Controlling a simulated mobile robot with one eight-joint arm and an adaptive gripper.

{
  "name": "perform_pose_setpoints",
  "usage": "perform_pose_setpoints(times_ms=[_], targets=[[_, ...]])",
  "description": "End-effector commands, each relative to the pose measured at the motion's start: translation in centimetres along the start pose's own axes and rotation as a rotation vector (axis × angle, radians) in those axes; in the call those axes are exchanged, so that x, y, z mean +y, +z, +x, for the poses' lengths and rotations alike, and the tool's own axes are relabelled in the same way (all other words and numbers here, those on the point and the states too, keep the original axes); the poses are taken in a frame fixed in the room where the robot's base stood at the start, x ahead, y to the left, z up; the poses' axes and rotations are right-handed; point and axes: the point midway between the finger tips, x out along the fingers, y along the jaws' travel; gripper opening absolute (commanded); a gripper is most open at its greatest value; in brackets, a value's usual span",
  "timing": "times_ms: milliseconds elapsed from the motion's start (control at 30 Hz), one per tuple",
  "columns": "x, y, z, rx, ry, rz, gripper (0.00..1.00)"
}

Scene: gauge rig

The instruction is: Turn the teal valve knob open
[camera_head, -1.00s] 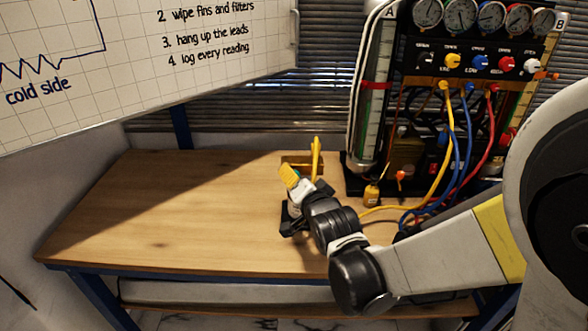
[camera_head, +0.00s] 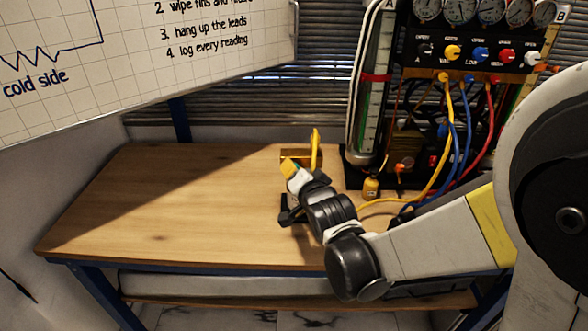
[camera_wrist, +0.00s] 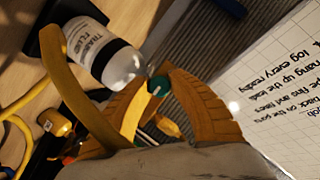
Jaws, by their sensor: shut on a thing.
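The teal valve knob (camera_wrist: 158,86) is small and round and shows between my fingertips in the wrist view. My gripper (camera_wrist: 157,80) has orange-yellow fingers and is shut on the knob. Next to it is a clear bottle (camera_wrist: 122,66) with a white and black label reading "TRACER FLUID". In the head view my gripper (camera_head: 290,168) is over the bench, left of the gauge rig; the knob is hidden there by the hand. How far the knob is turned cannot be told.
A wooden bench (camera_head: 170,205) is clear on its left. The gauge rig (camera_head: 480,60) with yellow, blue and red hoses is at the right. A whiteboard (camera_head: 120,60) hangs upper left.

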Motion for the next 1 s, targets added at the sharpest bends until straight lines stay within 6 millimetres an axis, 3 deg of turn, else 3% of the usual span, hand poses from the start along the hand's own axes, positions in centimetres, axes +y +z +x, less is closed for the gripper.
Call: perform_pose_setpoints(times_ms=[267, 1000], targets=[[-0.17, -0.02, -0.05, -0.002, 0.060, -0.148, 0.00], [-0.06, 0.13, 0.03, -0.001, 0.327, -0.791, 0.00]])
